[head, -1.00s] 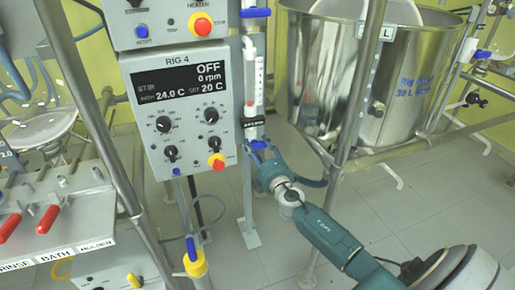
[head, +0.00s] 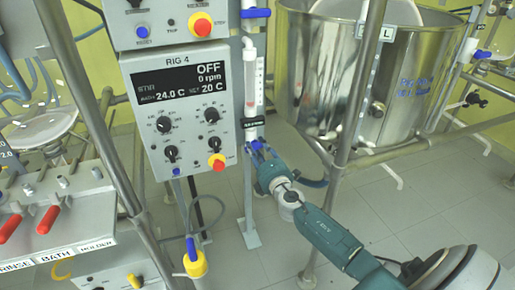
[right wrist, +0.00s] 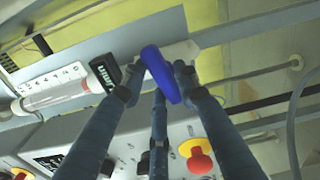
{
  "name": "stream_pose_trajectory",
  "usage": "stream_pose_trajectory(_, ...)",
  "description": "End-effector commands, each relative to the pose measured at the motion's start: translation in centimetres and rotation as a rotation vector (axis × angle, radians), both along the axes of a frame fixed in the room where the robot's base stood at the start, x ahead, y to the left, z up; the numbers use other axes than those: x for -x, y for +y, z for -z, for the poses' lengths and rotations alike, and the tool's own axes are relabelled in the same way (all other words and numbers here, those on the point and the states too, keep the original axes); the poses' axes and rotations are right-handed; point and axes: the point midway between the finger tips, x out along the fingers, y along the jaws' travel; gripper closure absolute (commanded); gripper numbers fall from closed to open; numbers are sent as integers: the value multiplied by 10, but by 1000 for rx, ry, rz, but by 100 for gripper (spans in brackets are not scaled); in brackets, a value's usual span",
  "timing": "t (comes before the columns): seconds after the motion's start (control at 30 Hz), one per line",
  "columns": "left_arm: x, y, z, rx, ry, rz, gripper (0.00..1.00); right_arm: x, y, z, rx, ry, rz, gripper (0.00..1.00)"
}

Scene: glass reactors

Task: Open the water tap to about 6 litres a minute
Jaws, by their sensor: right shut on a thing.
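The water tap has a blue handle (right wrist: 160,74), below a clear flow tube (head: 254,82) on a grey upright. A black label (head: 254,122) sits between tube and tap. In the right wrist view the flow tube (right wrist: 58,92) lies at the left with its scale; the numbers are too small to read. My right gripper (head: 259,149) is at the tap, and in the right wrist view its fingers (right wrist: 158,80) are closed around the blue handle, which stands tilted between them. The gripper partly hides the handle in the head view. My left gripper is not in view.
The Rig 4 control box (head: 180,110), with knobs and a red stop button (head: 217,162), is close left of the tap. A steel post (head: 345,150) and a large steel vessel (head: 400,85) stand to the right. Red-handled valves (head: 48,219) are at lower left.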

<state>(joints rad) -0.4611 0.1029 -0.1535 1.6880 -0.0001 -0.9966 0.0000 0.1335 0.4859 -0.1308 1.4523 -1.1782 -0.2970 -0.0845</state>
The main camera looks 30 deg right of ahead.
Motion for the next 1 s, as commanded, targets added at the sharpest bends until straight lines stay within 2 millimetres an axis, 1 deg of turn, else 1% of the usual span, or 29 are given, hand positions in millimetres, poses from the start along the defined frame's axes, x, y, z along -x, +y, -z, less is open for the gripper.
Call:
stream_pose_trajectory(0.3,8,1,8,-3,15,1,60,-1,2,-2,290,66,0,96)
stream_pose_trajectory(0.6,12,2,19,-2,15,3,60,-1,3,-1,555,130,-1,96)
stream_pose_trajectory(0.8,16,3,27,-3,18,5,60,-2,4,0,694,164,-2,96)
stream_pose_trajectory(1.0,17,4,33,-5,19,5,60,-2,5,0,789,186,-2,96)
